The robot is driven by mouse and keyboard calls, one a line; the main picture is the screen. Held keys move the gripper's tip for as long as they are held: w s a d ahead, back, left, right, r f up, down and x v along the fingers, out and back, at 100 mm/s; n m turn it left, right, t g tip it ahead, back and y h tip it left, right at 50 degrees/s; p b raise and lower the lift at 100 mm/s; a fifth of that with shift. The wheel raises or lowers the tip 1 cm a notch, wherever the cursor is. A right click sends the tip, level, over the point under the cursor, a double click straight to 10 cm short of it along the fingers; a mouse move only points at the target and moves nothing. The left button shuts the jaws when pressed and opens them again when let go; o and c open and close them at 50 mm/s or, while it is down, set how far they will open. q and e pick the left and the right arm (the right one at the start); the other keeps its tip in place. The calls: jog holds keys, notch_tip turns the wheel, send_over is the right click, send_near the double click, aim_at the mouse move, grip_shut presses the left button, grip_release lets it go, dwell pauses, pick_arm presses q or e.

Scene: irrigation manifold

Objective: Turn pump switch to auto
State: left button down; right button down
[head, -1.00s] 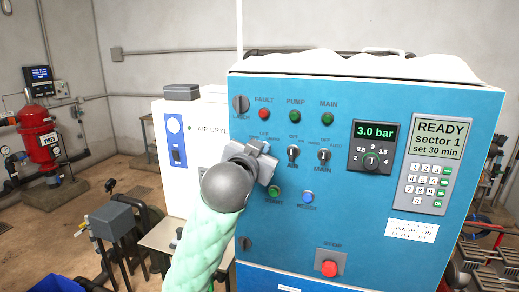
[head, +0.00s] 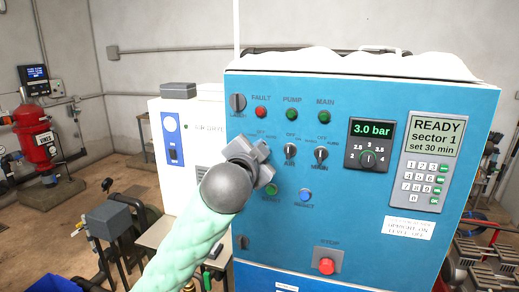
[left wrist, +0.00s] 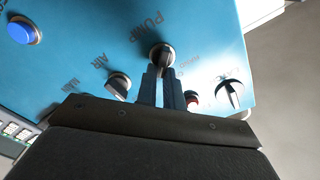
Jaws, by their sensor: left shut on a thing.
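The blue control cabinet (head: 300,240) fills the right half of the head view. My left gripper (head: 264,162) is at its upper left, below the fault lamp. In the left wrist view my left gripper (left wrist: 162,78) is shut on the black knob of the pump switch (left wrist: 161,54), with the PUMP label beside it. In the head view the gripper covers this knob, and I cannot tell which position it points to. My right gripper is not in view.
The air switch (head: 290,150) and main switch (head: 320,154) are close to the right of the gripper. Below are the blue reset button (head: 305,195) and the red stop button (head: 327,266). The keypad display (head: 436,138) reads READY. A white unit (head: 190,135) stands left.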

pick_arm(q)
jog(key=c, duration=1.5)
grip_release()
jog(key=shift+s, duration=0.1)
